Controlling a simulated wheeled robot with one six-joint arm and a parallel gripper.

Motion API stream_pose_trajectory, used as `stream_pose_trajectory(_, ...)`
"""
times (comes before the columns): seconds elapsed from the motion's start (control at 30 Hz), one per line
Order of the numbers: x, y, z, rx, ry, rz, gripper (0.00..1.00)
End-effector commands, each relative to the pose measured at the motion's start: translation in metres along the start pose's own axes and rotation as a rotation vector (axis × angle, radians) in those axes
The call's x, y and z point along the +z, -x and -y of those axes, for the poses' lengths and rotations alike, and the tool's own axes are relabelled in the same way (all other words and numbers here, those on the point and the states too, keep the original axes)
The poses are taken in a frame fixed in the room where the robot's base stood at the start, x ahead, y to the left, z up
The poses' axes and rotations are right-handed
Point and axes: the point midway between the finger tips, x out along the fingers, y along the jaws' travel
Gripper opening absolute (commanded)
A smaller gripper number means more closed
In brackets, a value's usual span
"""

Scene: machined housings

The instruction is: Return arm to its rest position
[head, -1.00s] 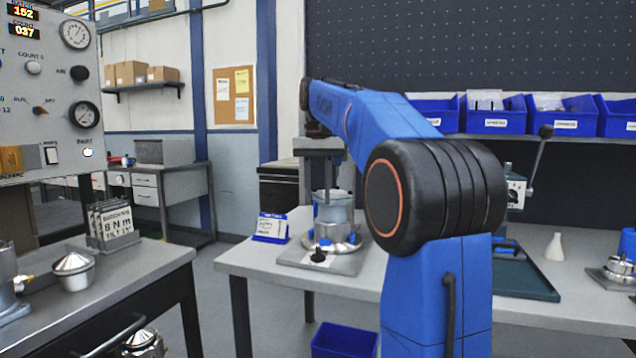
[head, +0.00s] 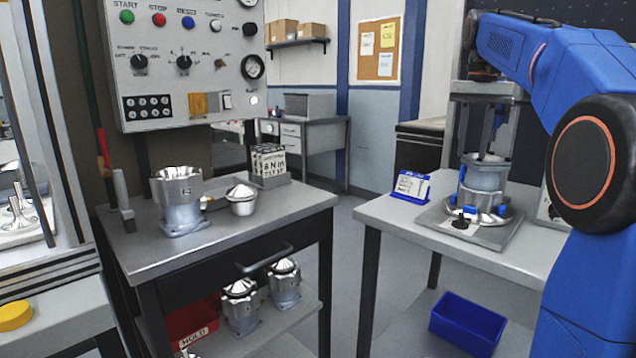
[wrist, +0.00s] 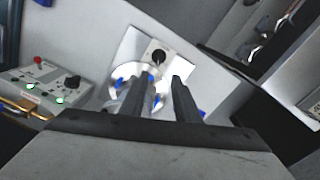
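My arm reaches over the right-hand bench in the head view, bent at the elbow. My gripper (head: 478,125) points down above a round fixture (head: 482,222) with blue clamps on a grey plate. In the wrist view, my gripper (wrist: 158,85) shows two dark fingers apart, with no held part visible between them. The fixture also shows in the wrist view (wrist: 122,72), partly hidden behind the fingers. A grey cylindrical body (head: 484,175) stands on the fixture in the head view. I cannot tell the exact height of the fingertips above it.
A label stand (head: 411,187) is left of the fixture; a blue bin (head: 468,322) is below. The left bench (head: 215,240) holds a housing (head: 180,200) and a lidded pot (head: 241,200) under a control panel (head: 190,60). A button box (wrist: 48,85) shows in the wrist view.

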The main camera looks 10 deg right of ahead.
Motion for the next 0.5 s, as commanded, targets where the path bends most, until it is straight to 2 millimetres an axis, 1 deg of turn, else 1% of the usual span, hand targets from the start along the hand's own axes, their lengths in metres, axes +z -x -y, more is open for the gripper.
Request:
stream_pose_trajectory(0.17, 0.037, -0.015, 0.009, -0.008, 0.052, -0.039, 0.29)
stream_pose_trajectory(0.37, 0.09, -0.049, 0.019, -0.022, 0.13, -0.098, 0.29)
stream_pose_trajectory(0.5, 0.128, -0.077, 0.022, -0.032, 0.183, -0.141, 0.29)
